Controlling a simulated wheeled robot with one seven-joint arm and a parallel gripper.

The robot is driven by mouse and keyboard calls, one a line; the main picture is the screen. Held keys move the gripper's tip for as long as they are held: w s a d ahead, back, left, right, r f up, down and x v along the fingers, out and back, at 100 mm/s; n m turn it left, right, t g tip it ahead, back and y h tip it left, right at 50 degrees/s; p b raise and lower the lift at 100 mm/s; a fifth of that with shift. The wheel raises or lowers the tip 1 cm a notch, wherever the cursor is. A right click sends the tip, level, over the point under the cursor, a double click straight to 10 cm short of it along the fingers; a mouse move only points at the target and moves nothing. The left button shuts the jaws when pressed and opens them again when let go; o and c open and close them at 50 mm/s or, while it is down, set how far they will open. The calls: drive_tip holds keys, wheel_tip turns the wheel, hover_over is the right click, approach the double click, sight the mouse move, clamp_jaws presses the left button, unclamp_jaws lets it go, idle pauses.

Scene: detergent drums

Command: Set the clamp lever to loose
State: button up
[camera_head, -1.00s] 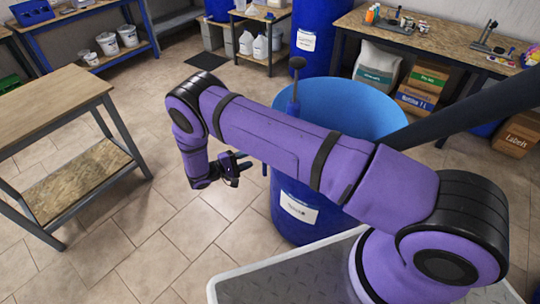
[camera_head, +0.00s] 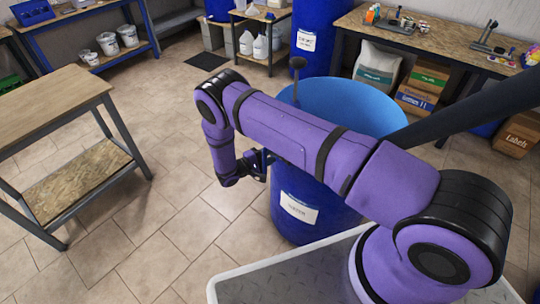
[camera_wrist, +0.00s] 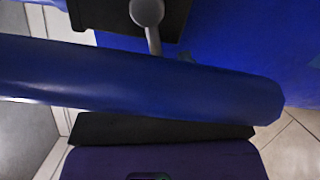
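A grey lever with a ball knob (camera_wrist: 147,12) shows at the top of the wrist view, in front of a black block; it looks like the clamp lever. A thick blue bar (camera_wrist: 140,80) crosses the wrist view close to the camera and hides what lies behind it. In the head view, my gripper (camera_head: 258,164) is beside the left wall of the blue drum (camera_head: 313,205), below its rim. Its fingers are small, dark and partly behind my arm, so their opening is unclear. Contact with the lever cannot be made out.
A dark-knobbed post (camera_head: 297,66) rises at the drum's rim, partly hidden by my arm. A wooden table (camera_head: 50,105) stands at the left, with clear tiled floor (camera_head: 165,240) between. A workbench (camera_head: 430,40) stands at the back right.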

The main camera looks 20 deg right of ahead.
drive_tip(key=shift+w+d, duration=0.1)
drive_tip(key=shift+d, duration=0.2)
clamp_jaws()
drive_tip(key=shift+w+r+m+y, duration=0.15)
drive_tip(key=shift+r+m, duration=0.2)
drive_tip(key=shift+m, duration=0.4)
drive_tip(key=shift+s+r+m+y, duration=0.1)
drive_tip(key=shift+r+m, duration=0.2)
drive_tip(key=shift+m, duration=0.5)
drive_tip(key=shift+w+r+m+y, duration=0.15)
drive_tip(key=shift+r+m, duration=0.2)
drive_tip(key=shift+m, duration=0.4)
unclamp_jaws()
